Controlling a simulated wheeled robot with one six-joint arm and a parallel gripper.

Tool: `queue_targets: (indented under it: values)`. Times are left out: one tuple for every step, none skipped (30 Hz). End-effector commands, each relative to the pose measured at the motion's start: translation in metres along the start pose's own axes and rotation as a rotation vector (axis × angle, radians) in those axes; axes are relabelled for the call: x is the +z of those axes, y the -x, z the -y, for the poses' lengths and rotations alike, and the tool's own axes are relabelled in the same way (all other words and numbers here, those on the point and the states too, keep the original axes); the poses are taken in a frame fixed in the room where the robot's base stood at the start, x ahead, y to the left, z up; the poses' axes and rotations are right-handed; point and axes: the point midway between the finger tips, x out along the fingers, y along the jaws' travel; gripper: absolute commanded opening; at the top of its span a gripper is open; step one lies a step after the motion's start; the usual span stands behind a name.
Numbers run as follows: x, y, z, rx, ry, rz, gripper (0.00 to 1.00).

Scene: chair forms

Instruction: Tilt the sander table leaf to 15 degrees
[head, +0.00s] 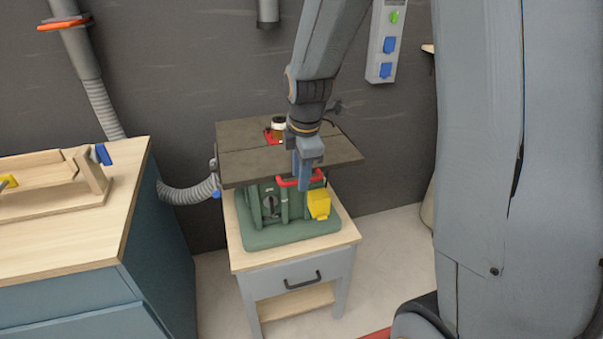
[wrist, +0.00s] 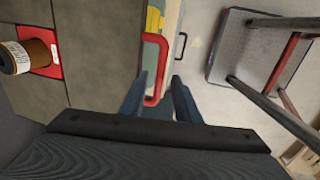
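The sander stands on a small cabinet, with a green base (head: 290,232) and a grey-brown table. Its front leaf (head: 245,168) looks about level with the rear part; the exact angle cannot be read. A red handle (head: 286,183) sits at the leaf's front edge. In the wrist view the handle (wrist: 164,62) shows as a red loop beside the leaf (wrist: 100,45). My gripper (head: 304,187) is at the handle, fingers pointing down. In the wrist view its fingers (wrist: 158,80) are apart, with the handle's bar between them in the picture; contact cannot be told.
The sanding drum (head: 278,128) stands on a red insert in the table. A yellow box (head: 318,203) and dark knob (head: 268,205) are on the base front. A workbench (head: 100,225) is at left, a grey hose (head: 188,193) between. A stool (wrist: 265,50) shows in the wrist view.

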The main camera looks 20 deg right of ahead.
Motion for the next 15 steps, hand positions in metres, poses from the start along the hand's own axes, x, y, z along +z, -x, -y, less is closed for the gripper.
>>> queue_targets:
  values:
    - [0.0001, 0.0001, 0.0, 0.0, 0.0, 0.0, 0.29]
    - [0.0001, 0.0001, 0.0, 0.0, 0.0, 0.0, 0.29]
    - [0.0002, 0.0001, 0.0, 0.0, 0.0, 0.0, 0.23]
    - [0.0002, 0.0001, 0.0, 0.0, 0.0, 0.0, 0.18]
    - [0.0002, 0.0001, 0.0, 0.0, -0.001, 0.0, 0.13]
    - [0.0002, 0.0002, 0.0, 0.0, -0.001, 0.0, 0.06]
    - [0.0002, 0.0002, 0.0, 0.0, -0.001, 0.0, 0.01]
    - [0.0002, 0.0002, 0.0001, 0.0, -0.001, 0.0, 0.0]
    - [0.0003, 0.0002, 0.0001, 0.0, -0.001, 0.0, 0.0]
    - [0.0003, 0.0002, 0.0001, 0.0, -0.001, 0.0, 0.0]
    - [0.0003, 0.0002, 0.0001, 0.0, -0.001, 0.0, 0.0]
    - [0.0003, 0.0002, 0.0002, 0.0, -0.001, 0.0, 0.0]
    - [0.0003, 0.0002, 0.0002, -0.001, -0.001, 0.0, 0.0]
    - [0.0003, -0.0002, 0.0004, -0.001, -0.001, 0.0, 0.0]
    - [0.0003, -0.0016, 0.0008, -0.001, -0.001, 0.0, 0.0]
